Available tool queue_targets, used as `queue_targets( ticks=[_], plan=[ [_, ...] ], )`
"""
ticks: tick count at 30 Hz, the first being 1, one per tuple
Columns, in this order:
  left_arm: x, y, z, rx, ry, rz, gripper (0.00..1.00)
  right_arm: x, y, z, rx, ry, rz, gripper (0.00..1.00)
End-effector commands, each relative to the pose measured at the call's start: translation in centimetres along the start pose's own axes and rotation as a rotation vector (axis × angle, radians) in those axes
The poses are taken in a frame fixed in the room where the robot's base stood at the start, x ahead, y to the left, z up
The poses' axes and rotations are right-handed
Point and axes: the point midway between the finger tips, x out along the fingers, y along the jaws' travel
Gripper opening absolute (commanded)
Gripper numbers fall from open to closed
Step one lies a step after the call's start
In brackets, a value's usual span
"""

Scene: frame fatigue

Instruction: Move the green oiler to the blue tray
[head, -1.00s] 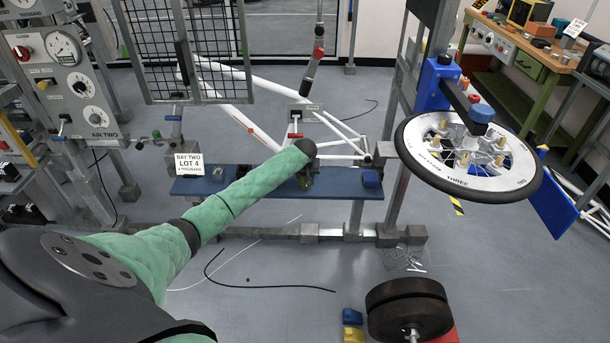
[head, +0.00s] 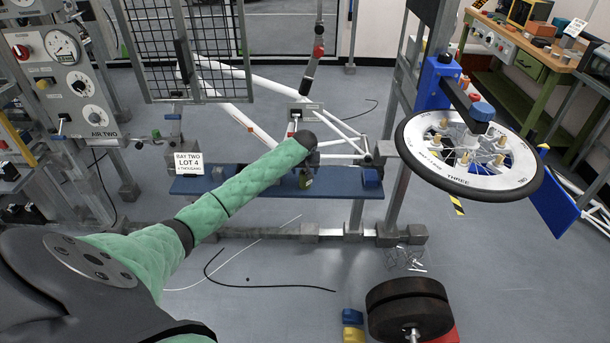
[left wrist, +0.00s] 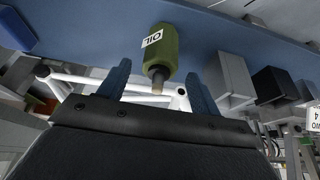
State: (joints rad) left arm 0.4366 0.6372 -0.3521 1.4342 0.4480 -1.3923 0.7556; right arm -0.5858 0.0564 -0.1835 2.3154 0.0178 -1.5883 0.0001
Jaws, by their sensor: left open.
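The green oiler (head: 306,180) stands on the blue shelf, partly hidden by my left gripper in the head view. In the left wrist view the oiler (left wrist: 163,48) shows an olive body, a white OIL label and a nozzle pointing toward my gripper. My left gripper (left wrist: 155,78) is open, with a finger to each side of the nozzle and gaps visible. In the head view the left gripper (head: 307,160) is above the oiler. A small blue piece (head: 371,178) at the shelf's right end may be the blue tray; it also shows in the left wrist view (left wrist: 14,32). My right gripper is not in view.
The blue shelf (head: 260,187) carries a LOT 4 sign (head: 188,164) at its left end. White frame tubes (head: 262,138) lie behind it. Grey blocks (left wrist: 230,80) and a black block (left wrist: 273,86) stand near the oiler. A wheel (head: 468,155) hangs at right.

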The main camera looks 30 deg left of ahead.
Motion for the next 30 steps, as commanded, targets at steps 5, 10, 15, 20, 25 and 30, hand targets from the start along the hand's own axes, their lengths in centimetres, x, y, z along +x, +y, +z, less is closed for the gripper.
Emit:
queue_targets(
  ticks=[5,10,15,20,25,30],
  plan=[
    [-3.4,0.1,0.0,0.001,0.002,0.003,0.64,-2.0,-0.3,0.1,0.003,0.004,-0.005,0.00],
    [-6.0,0.0,0.0,0.001,0.002,0.001,0.64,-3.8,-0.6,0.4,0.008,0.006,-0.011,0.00],
    [-7.4,0.1,0.1,0.001,0.001,0.001,0.64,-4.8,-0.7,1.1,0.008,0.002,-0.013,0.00],
    [-7.0,1.1,2.7,0.037,-0.014,0.008,0.64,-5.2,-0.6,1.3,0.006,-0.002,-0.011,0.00],
    [-5.4,3.7,10.9,0.157,-0.055,0.033,0.64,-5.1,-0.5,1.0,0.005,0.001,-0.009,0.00],
    [-4.8,6.0,20.6,0.290,-0.096,0.073,0.64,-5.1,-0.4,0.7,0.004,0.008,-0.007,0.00]
  ],
)
